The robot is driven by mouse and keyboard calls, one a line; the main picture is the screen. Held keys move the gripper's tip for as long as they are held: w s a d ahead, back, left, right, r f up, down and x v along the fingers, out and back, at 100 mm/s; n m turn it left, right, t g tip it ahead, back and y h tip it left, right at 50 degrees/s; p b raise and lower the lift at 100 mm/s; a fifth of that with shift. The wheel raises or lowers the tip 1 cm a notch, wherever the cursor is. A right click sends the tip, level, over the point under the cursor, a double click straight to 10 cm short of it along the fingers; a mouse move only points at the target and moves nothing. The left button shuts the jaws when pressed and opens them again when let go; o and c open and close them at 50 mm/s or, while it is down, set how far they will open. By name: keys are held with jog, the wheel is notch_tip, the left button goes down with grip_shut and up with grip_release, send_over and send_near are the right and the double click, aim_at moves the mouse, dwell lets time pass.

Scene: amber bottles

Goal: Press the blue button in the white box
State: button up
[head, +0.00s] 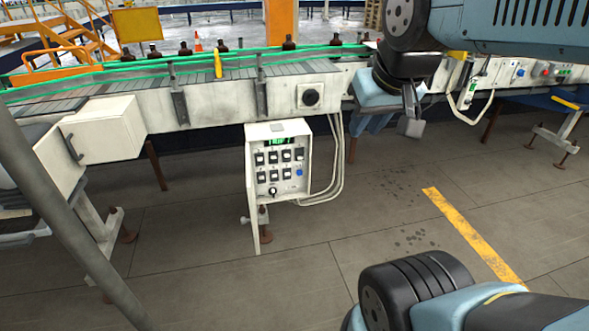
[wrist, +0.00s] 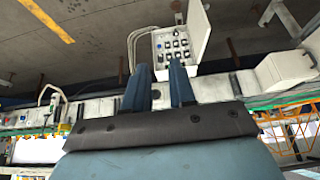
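The blue button (head: 299,172) is a small round spot at the right of the panel. My gripper (head: 370,124) is to the right of the box and apart from it. In the wrist view, the box (wrist: 205,32) appears upside down beyond the fingertips. The two blue fingers of my gripper (wrist: 159,70) are apart with nothing between them.
The white conveyor (head: 220,100) with green rails and amber bottles (head: 289,43) runs behind and above the box. Grey cables (head: 340,165) hang along the box's right side. A larger white cabinet (head: 105,130) is at left. Floor (head: 290,280) in front is clear.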

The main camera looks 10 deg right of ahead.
grip_shut()
dwell(1.3)
